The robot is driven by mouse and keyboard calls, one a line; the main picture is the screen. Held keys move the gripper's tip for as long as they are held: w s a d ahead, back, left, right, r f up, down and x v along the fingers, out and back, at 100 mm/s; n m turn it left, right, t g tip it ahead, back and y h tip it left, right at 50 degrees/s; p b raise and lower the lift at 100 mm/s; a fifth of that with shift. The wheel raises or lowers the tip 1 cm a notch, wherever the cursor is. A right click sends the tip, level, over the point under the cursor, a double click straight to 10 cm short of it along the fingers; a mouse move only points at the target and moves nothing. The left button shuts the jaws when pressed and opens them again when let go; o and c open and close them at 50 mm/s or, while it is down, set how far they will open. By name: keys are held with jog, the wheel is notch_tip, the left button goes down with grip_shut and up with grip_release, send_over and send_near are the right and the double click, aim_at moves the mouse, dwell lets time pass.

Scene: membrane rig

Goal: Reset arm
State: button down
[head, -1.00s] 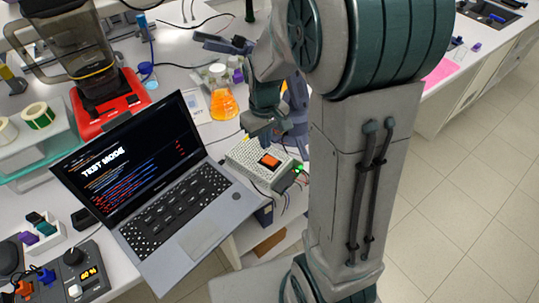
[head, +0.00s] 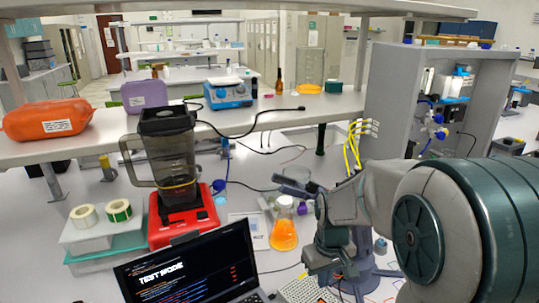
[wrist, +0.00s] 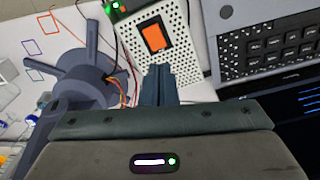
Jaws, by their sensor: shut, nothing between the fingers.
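My arm reaches in from the right in the head view. My gripper (head: 322,268) points down over a white perforated box (head: 296,291) with an orange rocker switch (head: 322,301). In the wrist view my gripper (wrist: 158,72) is shut and empty, its dark fingertips close to the switch (wrist: 154,37) on the box (wrist: 181,65). I cannot tell whether the fingertips touch the box. A green light glows beside the box in the wrist view. The lower part of the box is cut off in the head view.
A laptop (head: 190,270) showing "TEST MODE" stands left of the box. A flask of orange liquid (head: 284,235) and a blender on a red base (head: 183,222) stand behind. A blue-grey finned stand (wrist: 82,86) with wires is beside the box. A shelf (head: 270,112) crosses behind.

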jog(key=s+r+m+t, duration=0.3)
jog(key=s+r, duration=0.5)
jog(key=s, duration=0.5)
jog(key=shift+s+r+t+b, duration=0.3)
jog(key=shift+r+b, duration=0.05)
jog(key=shift+b, duration=0.1)
